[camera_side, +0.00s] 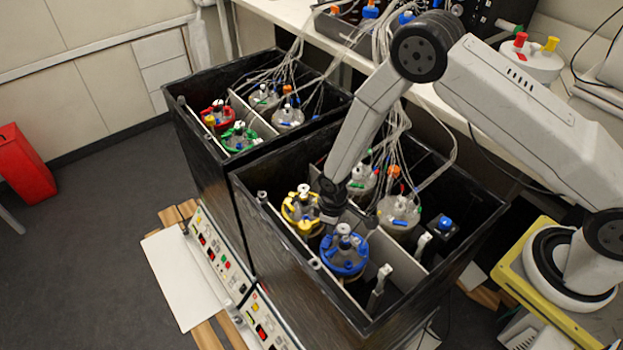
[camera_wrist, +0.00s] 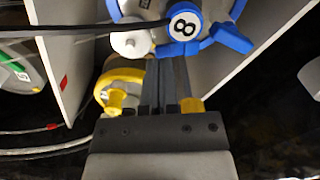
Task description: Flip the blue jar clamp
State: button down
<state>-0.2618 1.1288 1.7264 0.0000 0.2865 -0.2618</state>
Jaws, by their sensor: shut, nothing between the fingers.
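The blue jar (camera_side: 345,255) stands in the front black box, with a blue ring around its lid. In the wrist view its lid shows at the top, with a round blue cap marked 8 (camera_wrist: 184,22) and a blue lever-like piece (camera_wrist: 232,38) at the right; I cannot tell for sure which blue part is the clamp. My gripper (camera_side: 331,217) is over the box, between the yellow jar (camera_side: 301,208) and the blue jar. In the wrist view my gripper (camera_wrist: 167,62) is shut and empty, its fingertips just below the blue jar's lid. Whether they touch it is unclear.
White dividers (camera_side: 385,245) split the front box (camera_side: 400,320) into compartments. Other jars with tubes stand behind, and a second black box (camera_side: 185,125) holds red and green jars. Cables cross the wrist view. Upright grey posts (camera_side: 378,282) stand right of the blue jar.

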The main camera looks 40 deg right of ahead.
jog(key=shift+f, duration=0.65)
dwell(0.6)
jog(key=shift+r, duration=3.55)
jog(key=shift+d+r, duration=0.1)
jog(key=shift+r, duration=0.2)
jog(key=s+d+r+m+t, duration=0.1)
jog(key=s+d+r+m, duration=0.1)
jog(key=r, duration=0.4)
jog(key=s+d+r+m, duration=0.2)
jog(key=s+d+r, duration=0.3)
jog(key=s+r, duration=0.1)
jog(key=s+d+r+m+t, duration=0.1)
jog(key=s+d+r+m, duration=0.1)
jog(key=r, duration=0.5)
jog(key=shift+s+d+r+t, duration=0.35)
jog(key=shift+s+d, duration=0.5)
jog(key=shift+s, duration=0.55)
